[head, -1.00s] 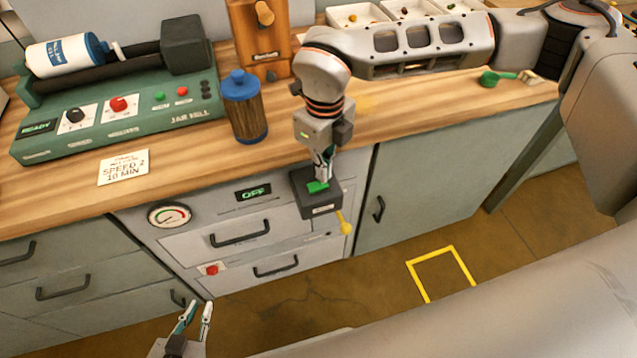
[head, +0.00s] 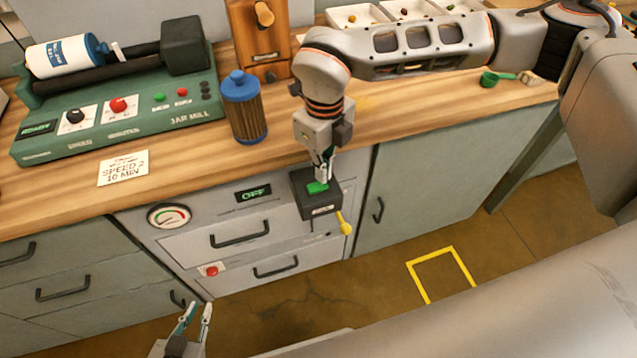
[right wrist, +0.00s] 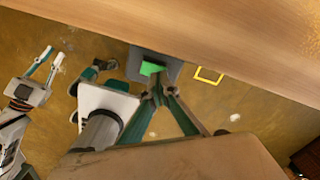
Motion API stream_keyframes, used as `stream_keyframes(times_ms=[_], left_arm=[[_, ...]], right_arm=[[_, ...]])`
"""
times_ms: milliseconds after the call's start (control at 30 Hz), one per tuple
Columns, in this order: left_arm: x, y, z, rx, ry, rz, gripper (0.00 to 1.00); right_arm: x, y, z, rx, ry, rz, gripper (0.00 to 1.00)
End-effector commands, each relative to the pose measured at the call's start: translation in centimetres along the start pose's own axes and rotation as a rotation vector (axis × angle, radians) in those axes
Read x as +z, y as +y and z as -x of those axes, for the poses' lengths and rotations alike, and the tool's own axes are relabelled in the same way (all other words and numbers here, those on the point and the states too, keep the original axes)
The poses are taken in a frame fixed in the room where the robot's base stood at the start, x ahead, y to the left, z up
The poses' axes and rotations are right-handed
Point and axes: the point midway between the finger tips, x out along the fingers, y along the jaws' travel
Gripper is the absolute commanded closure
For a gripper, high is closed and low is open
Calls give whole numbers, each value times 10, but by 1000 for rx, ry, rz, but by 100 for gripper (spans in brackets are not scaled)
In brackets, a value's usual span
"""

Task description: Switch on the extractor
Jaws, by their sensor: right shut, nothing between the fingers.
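The extractor's dark switch box (head: 322,208) juts from the front of the grey cabinet, with a green button (head: 317,188) on top and a yellow knob hanging at its side. The display (head: 253,194) on the cabinet front reads OFF. My right gripper (head: 323,178) is shut and empty, pointing down with its tips right at the green button; I cannot tell whether they touch it. In the right wrist view the green button (right wrist: 151,68) shows just beyond the closed fingertips (right wrist: 158,88). My left gripper (head: 197,307) is open and empty, low in front of the drawers.
A round gauge (head: 169,216), drawers with handles and a red button (head: 211,271) are on the cabinet front. The wooden counter (head: 380,125) above carries a green jar mill (head: 120,120), a blue-lidded jar (head: 243,110) and a note card. A yellow floor outline (head: 440,272) lies right.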

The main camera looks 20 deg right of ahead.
Motion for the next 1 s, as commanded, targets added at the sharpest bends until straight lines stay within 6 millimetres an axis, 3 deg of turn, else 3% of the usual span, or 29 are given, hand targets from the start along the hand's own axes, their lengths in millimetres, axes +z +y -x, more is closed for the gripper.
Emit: stream_keyframes(times_ms=[1000], left_arm=[[6,2,-2,2,-6,0,84]], right_arm=[[0,0,-11,0,0,0,100]])
